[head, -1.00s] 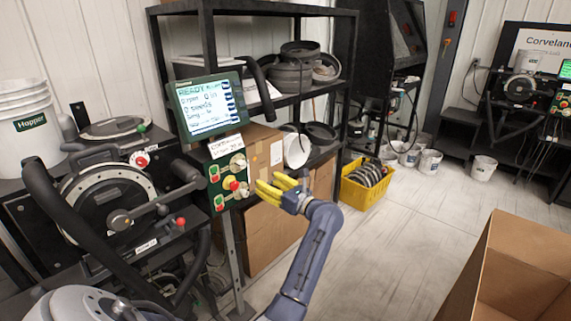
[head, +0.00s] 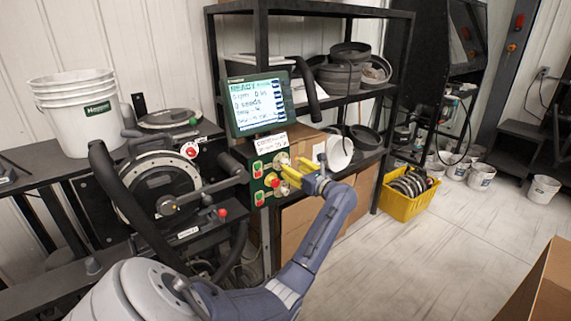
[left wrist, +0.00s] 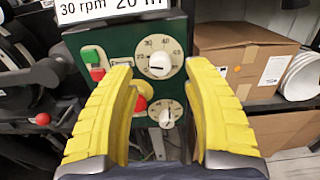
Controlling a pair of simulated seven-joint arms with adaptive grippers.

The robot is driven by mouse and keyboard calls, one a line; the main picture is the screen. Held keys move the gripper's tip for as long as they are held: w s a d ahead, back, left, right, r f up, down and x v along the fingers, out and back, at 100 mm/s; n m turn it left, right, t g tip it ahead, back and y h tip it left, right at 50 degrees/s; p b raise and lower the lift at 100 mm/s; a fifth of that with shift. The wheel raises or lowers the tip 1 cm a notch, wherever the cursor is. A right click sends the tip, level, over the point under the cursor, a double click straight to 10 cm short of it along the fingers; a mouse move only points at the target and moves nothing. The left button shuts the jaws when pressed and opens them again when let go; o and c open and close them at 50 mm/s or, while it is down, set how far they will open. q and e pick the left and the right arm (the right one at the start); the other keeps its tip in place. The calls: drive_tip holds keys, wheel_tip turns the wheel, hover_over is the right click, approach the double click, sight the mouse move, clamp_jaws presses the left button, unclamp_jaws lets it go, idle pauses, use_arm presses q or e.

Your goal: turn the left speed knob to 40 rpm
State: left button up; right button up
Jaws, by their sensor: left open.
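A green control panel (head: 268,177) under the screen carries an upper dial knob (left wrist: 158,64), white with a numbered scale including 30 and 40. A lower dial knob (left wrist: 165,113) is partly visible below it. A red button (left wrist: 140,104) is partly hidden by the left finger. My left gripper (head: 292,172) is open in front of the panel; in the left wrist view its yellow fingers (left wrist: 157,85) stand either side of the upper knob, with nothing between them. I cannot tell whether they touch the panel. My right gripper is not in view.
The screen (head: 258,103) reads READY, with a label (left wrist: 110,8) showing 30 rpm below it. The seed meter disc (head: 160,187) and black hoses are left of the panel. Cardboard boxes (left wrist: 240,65) and shelves stand behind to the right. A yellow crate (head: 405,207) is on the floor.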

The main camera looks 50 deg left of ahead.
sight(287, 163)
use_arm(q)
drive_tip(key=shift+w+a, duration=0.15)
drive_tip(key=shift+a, duration=2.35)
drive_tip(key=shift+c, duration=0.3)
